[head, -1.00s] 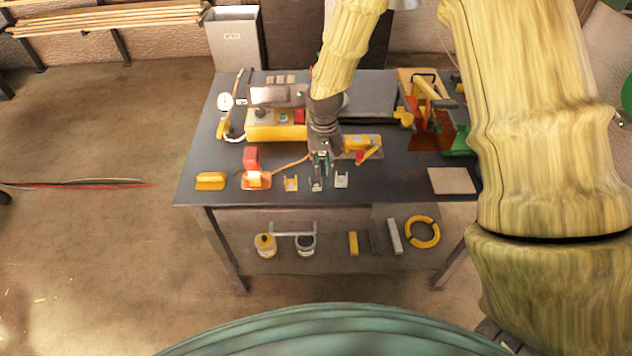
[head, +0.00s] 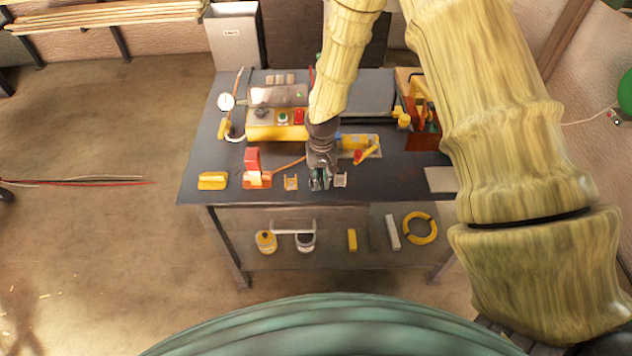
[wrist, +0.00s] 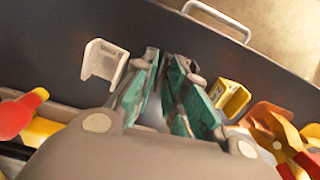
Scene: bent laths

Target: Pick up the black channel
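My gripper (head: 320,185) is low over the table's front part, pointing down, between a yellow channel (head: 291,182) and a white channel (head: 341,180). In the wrist view its green-padded fingers (wrist: 164,85) stand apart with a dark gap between them. The white channel (wrist: 104,65) is left of the fingers and the yellow channel (wrist: 231,98) is right of them. The black channel cannot be made out now; its place in the row is covered by the gripper, and dark shapes between the fingers are unclear against the dark table.
On the dark table (head: 230,185) are a yellow block (head: 212,180), a red and orange piece (head: 254,170) and a yellow box with buttons (head: 278,131). A grey-beige plate (head: 440,180) lies at the right. The lower shelf holds jars, bars and a yellow ring (head: 420,228).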

